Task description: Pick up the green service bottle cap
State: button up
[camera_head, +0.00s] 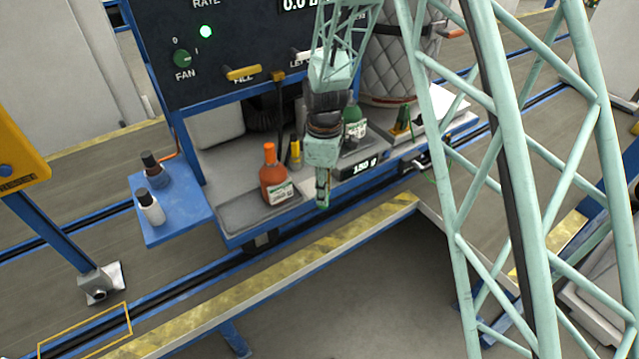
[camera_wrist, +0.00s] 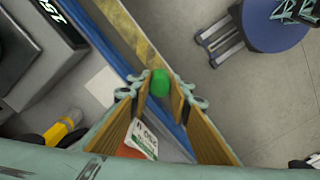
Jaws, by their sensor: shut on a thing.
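My gripper (camera_head: 322,200) points down at the front edge of the station's counter, just right of the orange bottle. In the wrist view the tips of my gripper (camera_wrist: 160,88) are shut on a round green cap (camera_wrist: 160,82), which sits between them. In the head view the cap is mostly hidden by the fingers. A green bottle (camera_head: 354,122) with a white label stands on the scale behind my gripper, partly covered by my wrist; I cannot make out its top.
The orange bottle (camera_head: 275,180) stands close left of my gripper, and its label (camera_wrist: 142,140) shows beneath the fingers. A yellow container (camera_head: 295,154) is behind it. The scale (camera_head: 362,166) reads 150 g. Two small bottles stand on a blue side shelf (camera_head: 190,212).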

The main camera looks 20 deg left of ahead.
jog(key=shift+s+d+r, duration=0.1)
jog(key=shift+s+d, duration=0.3)
jog(key=shift+s, duration=0.2)
jog(key=shift+s+d+r, duration=0.1)
jog(key=shift+s+d, duration=0.25)
jog(key=shift+s, duration=0.25)
dwell(1.0)
